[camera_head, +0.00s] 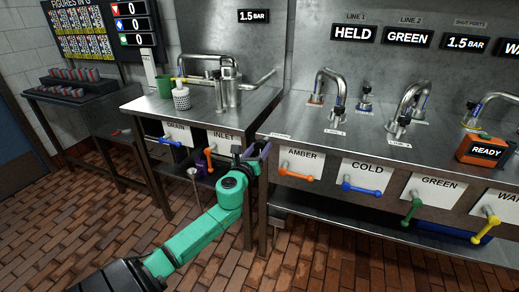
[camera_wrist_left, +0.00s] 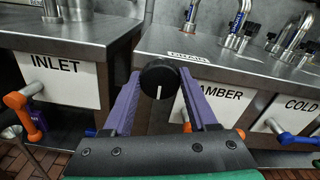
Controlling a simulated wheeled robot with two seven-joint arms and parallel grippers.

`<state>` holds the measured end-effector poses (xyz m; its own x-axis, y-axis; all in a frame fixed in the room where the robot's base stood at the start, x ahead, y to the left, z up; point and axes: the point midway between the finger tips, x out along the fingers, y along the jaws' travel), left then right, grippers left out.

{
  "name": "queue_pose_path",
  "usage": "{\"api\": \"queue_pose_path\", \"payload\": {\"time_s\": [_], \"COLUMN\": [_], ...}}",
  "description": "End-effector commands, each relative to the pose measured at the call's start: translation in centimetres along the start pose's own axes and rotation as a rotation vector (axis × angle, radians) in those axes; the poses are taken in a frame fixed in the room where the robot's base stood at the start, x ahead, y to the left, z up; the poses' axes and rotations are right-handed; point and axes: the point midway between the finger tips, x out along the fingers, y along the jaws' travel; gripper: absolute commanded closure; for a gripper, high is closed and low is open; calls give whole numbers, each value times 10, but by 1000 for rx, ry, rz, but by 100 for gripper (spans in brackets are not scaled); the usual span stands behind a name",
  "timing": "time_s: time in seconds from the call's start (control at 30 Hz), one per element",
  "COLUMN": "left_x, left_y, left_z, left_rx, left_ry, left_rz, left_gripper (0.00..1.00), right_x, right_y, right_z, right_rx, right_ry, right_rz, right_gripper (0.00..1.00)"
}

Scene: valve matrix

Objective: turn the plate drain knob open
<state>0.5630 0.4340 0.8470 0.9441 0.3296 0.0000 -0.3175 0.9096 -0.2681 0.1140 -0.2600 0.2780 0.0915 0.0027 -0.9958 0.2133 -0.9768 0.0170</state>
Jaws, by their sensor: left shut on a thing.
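My left gripper (camera_head: 254,158) is at the gap between the left counter and the long counter. In the left wrist view its two purple fingers (camera_wrist_left: 160,100) are shut on a round black knob (camera_wrist_left: 160,72). The knob has a white line that stands upright in that view, on its lower face. A small label reading DRAIN (camera_wrist_left: 187,58) lies on the counter just right of the knob. In the head view the knob is hidden by my gripper and cannot be made out. My right gripper is not in view.
An orange lever (camera_head: 209,159) under INLET is left of my gripper. An amber lever (camera_head: 295,174) under AMBER is close on its right, with a blue lever (camera_head: 361,188) beyond. A white perforated cup (camera_head: 181,98) stands on the left counter. The brick floor (camera_head: 340,260) in front is clear.

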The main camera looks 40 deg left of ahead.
Motion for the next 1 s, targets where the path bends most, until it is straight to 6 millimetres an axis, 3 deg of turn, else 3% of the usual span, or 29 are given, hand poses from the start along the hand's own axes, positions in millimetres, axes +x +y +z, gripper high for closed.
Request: {"api": "queue_pose_path", "payload": {"time_s": [0.37, 1.0], "left_x": [0, 0], "left_y": [0, 2], "left_z": [-1, -1], "left_rx": [-249, -858], "left_ry": [0, 1], "left_rz": [1, 1], "left_gripper": [97, 97], "right_x": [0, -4], "right_y": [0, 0], "right_z": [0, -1], "right_rx": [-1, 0], "right_ry": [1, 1], "right_rz": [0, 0], "right_gripper": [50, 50]}}
